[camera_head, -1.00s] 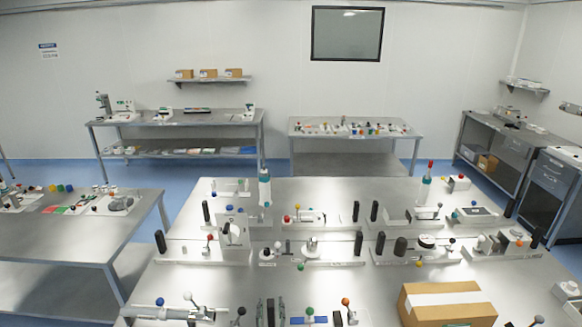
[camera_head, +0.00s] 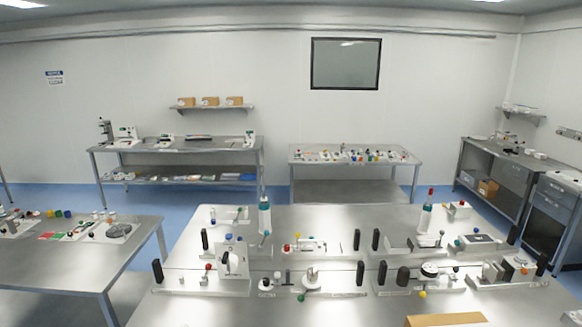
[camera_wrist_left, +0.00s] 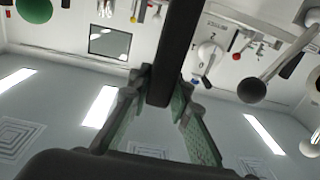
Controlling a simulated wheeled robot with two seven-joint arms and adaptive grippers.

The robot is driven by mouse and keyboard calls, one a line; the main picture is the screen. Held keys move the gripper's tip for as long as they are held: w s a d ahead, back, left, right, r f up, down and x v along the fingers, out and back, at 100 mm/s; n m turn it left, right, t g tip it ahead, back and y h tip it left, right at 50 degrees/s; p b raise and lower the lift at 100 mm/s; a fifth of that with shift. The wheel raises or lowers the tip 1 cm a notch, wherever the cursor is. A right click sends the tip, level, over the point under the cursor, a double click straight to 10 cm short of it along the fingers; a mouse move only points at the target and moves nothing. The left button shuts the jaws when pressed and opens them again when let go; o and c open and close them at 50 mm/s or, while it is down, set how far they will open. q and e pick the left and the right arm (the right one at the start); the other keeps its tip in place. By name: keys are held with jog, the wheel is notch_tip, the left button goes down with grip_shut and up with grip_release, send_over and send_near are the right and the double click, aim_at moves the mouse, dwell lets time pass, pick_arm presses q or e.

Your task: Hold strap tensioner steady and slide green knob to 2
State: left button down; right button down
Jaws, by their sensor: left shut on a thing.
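In the left wrist view my left gripper (camera_wrist_left: 165,85) is shut on a black upright bar (camera_wrist_left: 174,45), with one finger on each side of it. Which fixture the bar belongs to is not clear. A large green knob (camera_wrist_left: 35,11) is at the top left of that view, apart from the fingers. A white plate with a rounded white part (camera_wrist_left: 208,58) and small printed marks is right of the bar; the marks are too small to read surely. In the head view a small green knob (camera_head: 301,297) is at the front of the middle row. My right gripper is not in view.
A dark ball on a rod (camera_wrist_left: 252,90) stands right of the gripper in the wrist view. In the head view the steel table (camera_head: 215,312) holds several fixtures with knobs and black posts. A cardboard box (camera_head: 447,320) is at the front right.

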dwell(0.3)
pick_arm(q)
jog(key=shift+r, duration=0.1)
jog(key=shift+f+p, duration=0.35)
jog(key=shift+p, duration=0.15)
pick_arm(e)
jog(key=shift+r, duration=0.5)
